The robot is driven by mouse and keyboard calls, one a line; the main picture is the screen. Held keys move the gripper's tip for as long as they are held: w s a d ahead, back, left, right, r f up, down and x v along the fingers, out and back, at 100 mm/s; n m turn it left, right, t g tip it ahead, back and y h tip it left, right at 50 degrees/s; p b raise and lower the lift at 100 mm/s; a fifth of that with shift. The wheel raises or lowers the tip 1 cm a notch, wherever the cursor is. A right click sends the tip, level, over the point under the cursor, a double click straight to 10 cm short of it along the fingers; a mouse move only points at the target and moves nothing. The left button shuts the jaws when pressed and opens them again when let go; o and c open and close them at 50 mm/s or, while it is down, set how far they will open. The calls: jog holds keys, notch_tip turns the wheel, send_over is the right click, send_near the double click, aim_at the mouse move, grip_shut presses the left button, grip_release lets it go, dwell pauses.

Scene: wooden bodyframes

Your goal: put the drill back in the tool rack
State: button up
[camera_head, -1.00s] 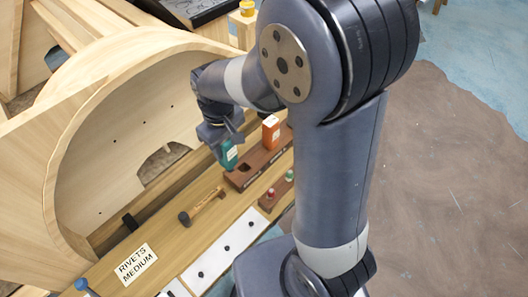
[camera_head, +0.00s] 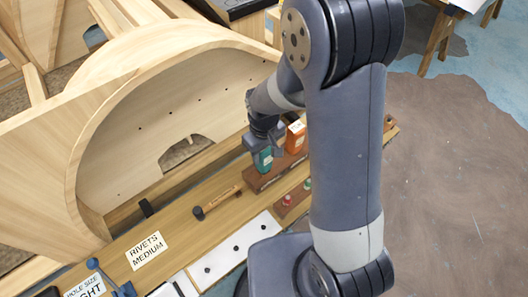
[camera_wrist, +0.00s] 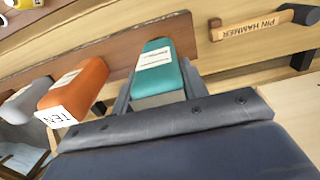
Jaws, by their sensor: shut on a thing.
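A teal block-shaped tool with a pale label, which I take to be the drill (camera_head: 264,160), is between the fingers of my gripper (camera_head: 261,146). In the wrist view the teal drill (camera_wrist: 162,68) sits between both fingers of my gripper (camera_wrist: 157,88), which is shut on it. The tool rack (camera_head: 258,184) is a long reddish-brown wooden block; in the wrist view it shows as a brown strip (camera_wrist: 118,62) behind the drill. The drill is at the rack's left end. Its lower end is hidden, so I cannot tell whether it is in a hole.
An orange tool (camera_head: 295,137) stands in the rack just right of the drill; a grey one (camera_wrist: 30,100) is beyond it. A pin hammer (camera_head: 217,203) lies on the bench to the left. A curved wooden frame (camera_head: 150,130) rises behind. A small red-and-green-topped holder (camera_head: 291,200) is in front.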

jog(key=shift+f, duration=0.55)
jog(key=shift+f+b, duration=0.4)
jog(key=o, duration=1.2)
jog(key=shift+r, duration=0.2)
jog(key=shift+r+p, duration=0.4)
jog(key=shift+r, duration=0.15)
notch_tip(320, 180, up, 11)
jog(key=shift+r, duration=0.15)
